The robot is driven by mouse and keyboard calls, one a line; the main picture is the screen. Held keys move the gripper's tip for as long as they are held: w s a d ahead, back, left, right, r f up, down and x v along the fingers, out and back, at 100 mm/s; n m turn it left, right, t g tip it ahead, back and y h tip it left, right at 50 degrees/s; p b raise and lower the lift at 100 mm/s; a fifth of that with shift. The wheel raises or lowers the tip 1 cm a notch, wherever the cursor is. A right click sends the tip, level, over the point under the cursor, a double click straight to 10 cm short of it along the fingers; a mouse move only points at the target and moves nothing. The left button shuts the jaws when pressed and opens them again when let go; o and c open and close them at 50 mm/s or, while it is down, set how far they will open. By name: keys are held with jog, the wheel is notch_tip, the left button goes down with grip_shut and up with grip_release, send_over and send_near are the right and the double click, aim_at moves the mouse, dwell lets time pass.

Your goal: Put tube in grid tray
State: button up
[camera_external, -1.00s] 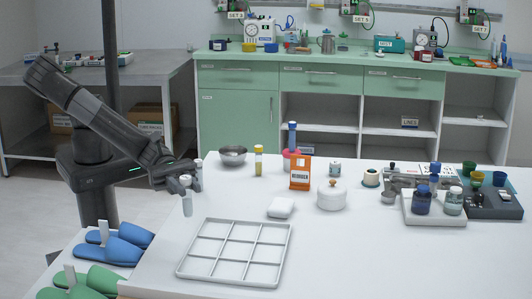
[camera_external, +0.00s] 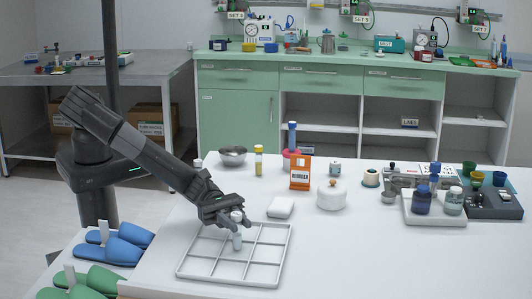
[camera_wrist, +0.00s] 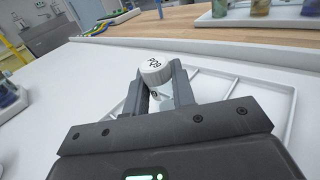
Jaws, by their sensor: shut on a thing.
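The tube (camera_external: 237,241) is clear with a white cap and hangs upright in my gripper (camera_external: 232,221). My gripper is shut on it near the cap, over the grid tray. In the wrist view the white cap (camera_wrist: 155,69) with dark marks shows between the two fingers (camera_wrist: 160,88). The white grid tray (camera_external: 187,268) lies on the white table with several shallow compartments. The tube's lower end is over or inside a middle compartment; I cannot tell whether it touches the tray floor. In the wrist view the tray (camera_wrist: 288,103) is partly hidden behind my gripper.
Behind the tray are a white block (camera_external: 281,208), a round lidded white jar (camera_external: 332,195), an orange box (camera_external: 300,173), a yellow-capped tube (camera_external: 258,160) and a metal bowl (camera_external: 232,155). Bottles stand in a tray (camera_external: 408,216) at right. The table right of the grid tray is clear.

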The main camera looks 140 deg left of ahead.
jog(key=shift+f, duration=0.25)
jog(key=o, duration=1)
jog(key=shift+c, duration=0.2)
